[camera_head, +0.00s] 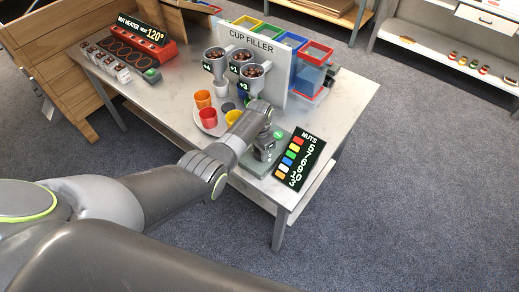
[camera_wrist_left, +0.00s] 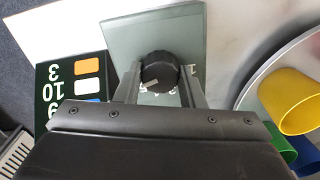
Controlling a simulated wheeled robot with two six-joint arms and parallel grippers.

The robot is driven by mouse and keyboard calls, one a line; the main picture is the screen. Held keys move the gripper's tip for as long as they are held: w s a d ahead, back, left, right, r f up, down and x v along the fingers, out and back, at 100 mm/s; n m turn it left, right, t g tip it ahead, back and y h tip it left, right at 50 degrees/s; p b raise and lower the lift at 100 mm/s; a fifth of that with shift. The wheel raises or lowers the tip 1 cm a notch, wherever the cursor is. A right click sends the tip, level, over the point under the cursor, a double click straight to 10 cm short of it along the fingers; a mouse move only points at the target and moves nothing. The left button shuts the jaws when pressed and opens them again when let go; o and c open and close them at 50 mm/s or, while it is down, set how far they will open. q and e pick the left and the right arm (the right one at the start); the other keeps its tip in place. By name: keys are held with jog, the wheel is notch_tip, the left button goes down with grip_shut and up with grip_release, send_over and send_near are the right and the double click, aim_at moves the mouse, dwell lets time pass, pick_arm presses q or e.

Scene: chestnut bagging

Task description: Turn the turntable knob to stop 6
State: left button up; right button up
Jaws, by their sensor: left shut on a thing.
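The black turntable knob (camera_wrist_left: 160,68) stands on a grey-green base plate (camera_wrist_left: 118,32) in the left wrist view. A pale mark shows on its lower left side. My left gripper (camera_wrist_left: 160,80) has a finger on each side of the knob and is shut on it. The dial numbers are mostly hidden; a 1 shows to the right of the knob. In the head view my left gripper (camera_head: 263,150) is at the base plate (camera_head: 254,166), and the knob is hidden. The round turntable (camera_head: 214,129) with colored cups is to its left. My right gripper is not in view.
The NUTS sign (camera_head: 300,158) stands close to the right of the base plate. The cup filler (camera_head: 258,50) with its hoppers stands behind. A yellow cup (camera_wrist_left: 291,101) is to the right in the wrist view.

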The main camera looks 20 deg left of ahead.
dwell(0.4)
pick_arm(q)
jog(key=o, duration=1)
jog(key=shift+r, duration=0.1)
jog(key=shift+r, duration=0.25)
notch_tip(320, 180, up, 17)
jog(key=shift+f, duration=0.15)
